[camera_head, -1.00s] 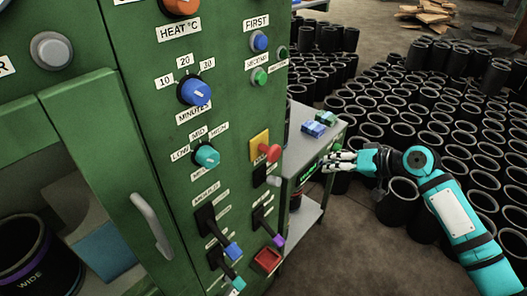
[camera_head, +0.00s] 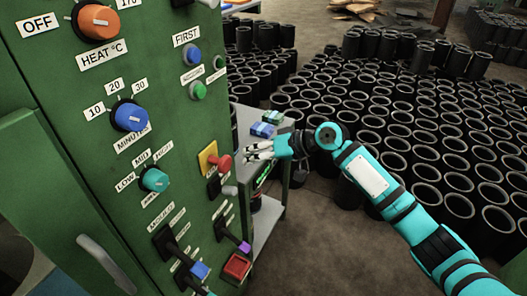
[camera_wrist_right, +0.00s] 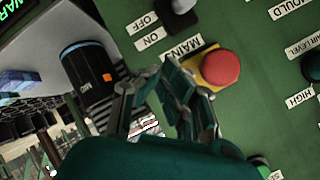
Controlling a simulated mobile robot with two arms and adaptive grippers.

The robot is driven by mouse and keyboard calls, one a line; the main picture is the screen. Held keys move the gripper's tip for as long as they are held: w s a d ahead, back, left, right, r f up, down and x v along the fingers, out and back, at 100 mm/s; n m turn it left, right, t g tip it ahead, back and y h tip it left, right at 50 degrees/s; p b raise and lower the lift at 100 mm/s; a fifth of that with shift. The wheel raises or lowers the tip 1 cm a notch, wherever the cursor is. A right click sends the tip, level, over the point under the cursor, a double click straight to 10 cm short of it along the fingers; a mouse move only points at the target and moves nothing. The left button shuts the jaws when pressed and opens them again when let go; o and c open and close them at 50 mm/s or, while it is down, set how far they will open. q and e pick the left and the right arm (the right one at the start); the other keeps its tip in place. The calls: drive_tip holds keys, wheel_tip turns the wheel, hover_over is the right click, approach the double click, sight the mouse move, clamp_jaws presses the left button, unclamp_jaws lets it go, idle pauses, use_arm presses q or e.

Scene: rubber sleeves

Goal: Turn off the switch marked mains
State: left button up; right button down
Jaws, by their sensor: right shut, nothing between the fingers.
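The green control panel (camera_head: 110,170) fills the left of the head view. A switch with a black base and grey lever (camera_head: 230,190) sits just below a red button (camera_head: 223,163) on a yellow plate. In the right wrist view this switch (camera_wrist_right: 182,6) is at the top edge, partly cut off, beside OFF and ON labels and a partly covered label reading "MAIN" (camera_wrist_right: 180,48). My right gripper (camera_head: 247,152) is shut and empty, just right of the red button in the head view. In the wrist view its fingers (camera_wrist_right: 175,75) overlap the yellow plate's edge. My left gripper is out of view.
Knobs, including a blue one (camera_head: 130,116), and several levers crowd the panel. Many black sleeves (camera_head: 400,130) cover the floor behind and right.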

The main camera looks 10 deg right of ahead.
sight(225, 191)
drive_tip(key=s+a+f+p, duration=0.1)
drive_tip(key=a+f+p, duration=0.1)
drive_tip(key=a+f, duration=0.2)
drive_tip(key=shift+s+f, duration=0.15)
drive_tip(key=shift+f, duration=0.2)
drive_tip(key=shift+a, duration=0.15)
